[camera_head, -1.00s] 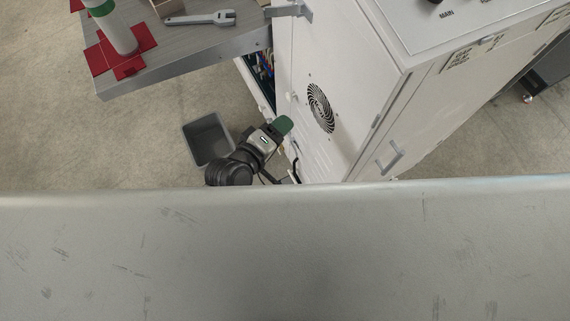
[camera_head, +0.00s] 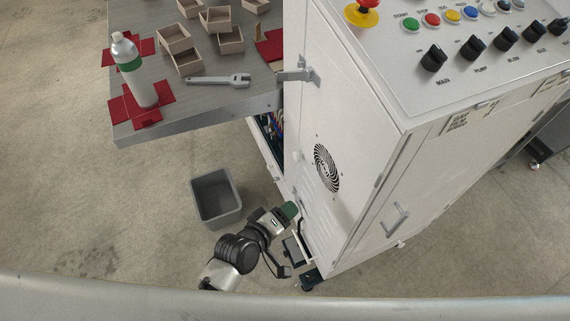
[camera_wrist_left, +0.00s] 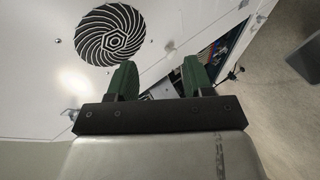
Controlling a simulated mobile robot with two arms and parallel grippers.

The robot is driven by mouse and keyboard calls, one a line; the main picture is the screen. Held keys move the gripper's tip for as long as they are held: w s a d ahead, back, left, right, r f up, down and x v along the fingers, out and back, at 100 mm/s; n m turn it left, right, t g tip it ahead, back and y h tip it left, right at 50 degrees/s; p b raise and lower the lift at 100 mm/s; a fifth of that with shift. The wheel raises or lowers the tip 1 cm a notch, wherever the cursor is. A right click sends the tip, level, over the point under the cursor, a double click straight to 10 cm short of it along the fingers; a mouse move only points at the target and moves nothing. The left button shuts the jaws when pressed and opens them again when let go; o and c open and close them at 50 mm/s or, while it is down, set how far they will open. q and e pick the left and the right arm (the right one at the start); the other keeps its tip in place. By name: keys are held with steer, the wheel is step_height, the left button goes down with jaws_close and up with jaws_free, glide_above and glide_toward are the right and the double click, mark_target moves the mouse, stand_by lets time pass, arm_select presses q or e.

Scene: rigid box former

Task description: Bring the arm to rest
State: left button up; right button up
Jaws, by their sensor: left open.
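My left arm shows in the head view, low in the middle. Its gripper (camera_head: 289,211) is beside the lower side of the white cabinet (camera_head: 348,150), below the round fan vent (camera_head: 327,167). In the left wrist view the two green fingers of the left gripper (camera_wrist_left: 159,80) stand apart with nothing between them. They point towards the cabinet's side panel, where the fan vent (camera_wrist_left: 110,34) and an opening with cables (camera_wrist_left: 217,55) show. Whether the fingers touch the panel cannot be told. My right gripper is not in view.
A grey bin (camera_head: 217,197) stands on the floor left of the arm. The cabinet's control panel has knobs and buttons. Floor at the left is clear.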

arm_select(q)
steer(key=s+a+f+m+g+y, duration=0.1)
steer(key=s+a+f, duration=0.2)
steer(key=f, duration=0.4)
steer(key=s+a+f+m+g+y, duration=0.2)
steer(key=s+a+f, duration=0.15)
steer(key=f, duration=0.45)
steer(key=s+a+f+m+g+y, duration=0.1)
steer(key=s+a+f, duration=0.25)
steer(key=f, duration=0.35)
steer(key=s+a+f+m+g+y, duration=0.1)
steer(key=s+a+f+g, duration=0.1)
steer(key=s, duration=0.5)
steer(key=s+a+f+m+g+y, duration=0.1)
steer(key=s+a+f+m, duration=0.1)
steer(key=s+a+f, duration=0.3)
steer(key=s+a+f+m+g+y, duration=0.1)
steer(key=s+a+f, duration=0.3)
steer(key=s, duration=0.6)
step_height(320, 180, down, 2)
steer(key=shift+a+m+g+y, duration=0.3)
steer(key=shift+m+g, duration=0.3)
steer(key=shift+g, duration=0.2)
